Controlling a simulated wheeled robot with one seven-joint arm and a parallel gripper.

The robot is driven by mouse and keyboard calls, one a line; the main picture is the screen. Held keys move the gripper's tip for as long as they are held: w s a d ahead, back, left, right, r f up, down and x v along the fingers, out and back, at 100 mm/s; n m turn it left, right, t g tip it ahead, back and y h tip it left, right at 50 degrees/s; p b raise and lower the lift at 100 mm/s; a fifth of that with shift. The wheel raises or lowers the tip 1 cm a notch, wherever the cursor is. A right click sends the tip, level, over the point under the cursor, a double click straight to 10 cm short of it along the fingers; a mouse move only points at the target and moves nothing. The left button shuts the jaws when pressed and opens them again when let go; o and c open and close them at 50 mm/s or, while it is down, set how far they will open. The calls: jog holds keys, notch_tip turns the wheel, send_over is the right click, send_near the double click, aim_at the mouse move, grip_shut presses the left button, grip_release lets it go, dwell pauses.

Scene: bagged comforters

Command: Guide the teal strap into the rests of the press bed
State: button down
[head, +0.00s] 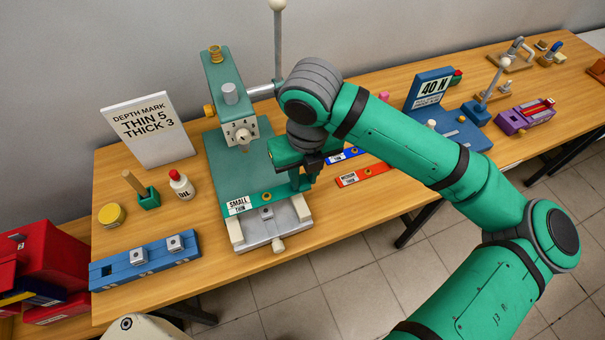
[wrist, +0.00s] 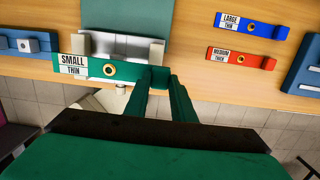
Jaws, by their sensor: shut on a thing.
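The teal strap (head: 266,196) has a "SMALL THIN" label at its left end and a brass-ringed hole. It also shows in the wrist view (wrist: 128,72). My gripper (head: 304,180) is shut on its right end; the fingers (wrist: 160,80) show in the wrist view. The press bed (head: 272,228) is a grey metal block at the front of the green press, with cream rests at its left (head: 235,231) and right (head: 302,208). The strap spans across the bed, seemingly above it and apart from the rests; the exact gap is unclear.
The press head with its dial (head: 240,132) stands behind the bed. A blue strap (wrist: 250,27) and a red strap (wrist: 241,58) lie to the right. A blue block rack (head: 145,262), an oil bottle (head: 181,186) and a depth sign (head: 148,130) are at left.

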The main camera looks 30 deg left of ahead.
dwell(0.4)
jog(key=shift+f, duration=2.7)
jog(key=shift+s+a, duration=0.1)
jog(key=shift+a, duration=0.05)
jog(key=shift+s+a+f, duration=0.15)
jog(key=shift+s+a, duration=0.05)
jog(key=shift+s, duration=0.05)
jog(key=shift+f, duration=0.15)
jog(key=c, duration=0.8)
grip_release()
